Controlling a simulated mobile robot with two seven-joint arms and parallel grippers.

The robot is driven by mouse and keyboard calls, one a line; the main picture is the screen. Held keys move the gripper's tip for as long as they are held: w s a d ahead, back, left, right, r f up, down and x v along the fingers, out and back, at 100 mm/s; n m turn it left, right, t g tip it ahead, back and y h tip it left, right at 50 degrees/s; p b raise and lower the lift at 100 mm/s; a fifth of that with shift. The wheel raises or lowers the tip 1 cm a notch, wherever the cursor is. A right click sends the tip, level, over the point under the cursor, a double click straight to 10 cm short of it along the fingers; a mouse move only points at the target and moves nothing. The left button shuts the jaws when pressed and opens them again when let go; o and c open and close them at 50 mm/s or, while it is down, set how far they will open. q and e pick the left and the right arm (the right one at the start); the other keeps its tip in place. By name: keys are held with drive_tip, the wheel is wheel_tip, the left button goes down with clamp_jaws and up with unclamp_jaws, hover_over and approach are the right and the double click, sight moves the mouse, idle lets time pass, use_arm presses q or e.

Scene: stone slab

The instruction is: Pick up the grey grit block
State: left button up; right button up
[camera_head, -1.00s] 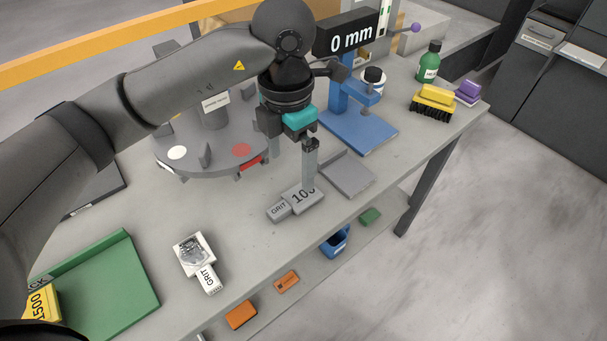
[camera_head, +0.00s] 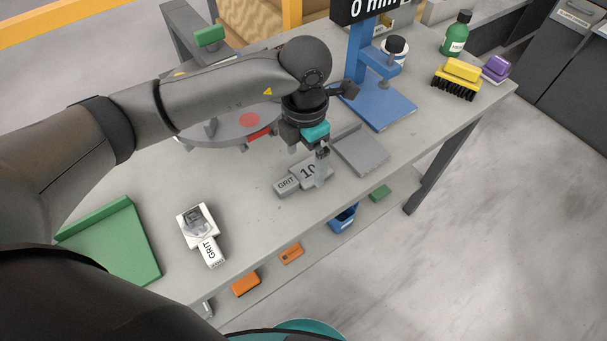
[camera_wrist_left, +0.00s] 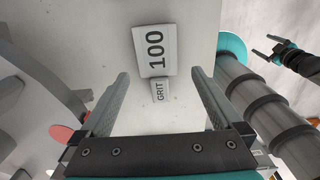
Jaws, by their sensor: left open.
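The grey grit block (camera_head: 288,186), marked GRIT 100, lies flat on the stone slab (camera_head: 250,215). My left gripper (camera_head: 318,160) is above its far right end in the head view, and a finger hides part of the block. In the left wrist view the left gripper (camera_wrist_left: 159,74) is open, with nothing between its fingers. There the block (camera_wrist_left: 156,50) lies beyond the fingertips, roughly centred between them, its narrow GRIT end nearer. My right gripper (camera_wrist_left: 267,46) shows at the upper right of the left wrist view, its fingers apart, away from the block.
A grey tray (camera_head: 362,152) lies close right of the block, with a blue gauge stand (camera_head: 385,108) behind. A round grey turntable (camera_head: 215,135) is behind left. A white grit block (camera_head: 200,228) and green tray (camera_head: 120,250) lie left. The slab's front edge is near.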

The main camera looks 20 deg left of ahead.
sight(304, 175)
use_arm(q)
wheel_tip(304, 175, down, 4)
drive_tip(key=shift+w+a+f, duration=0.1)
drive_tip(key=shift+a, duration=0.05)
drive_tip(key=shift+c, duration=0.4)
drive_tip(key=c, duration=0.3)
clamp_jaws()
drive_tip(key=shift+r, duration=0.2)
wheel_tip(304, 175, up, 20)
drive_tip(key=p, duration=0.1)
drive_tip(key=shift+f+p, duration=0.15)
drive_tip(key=shift+p, duration=0.25)
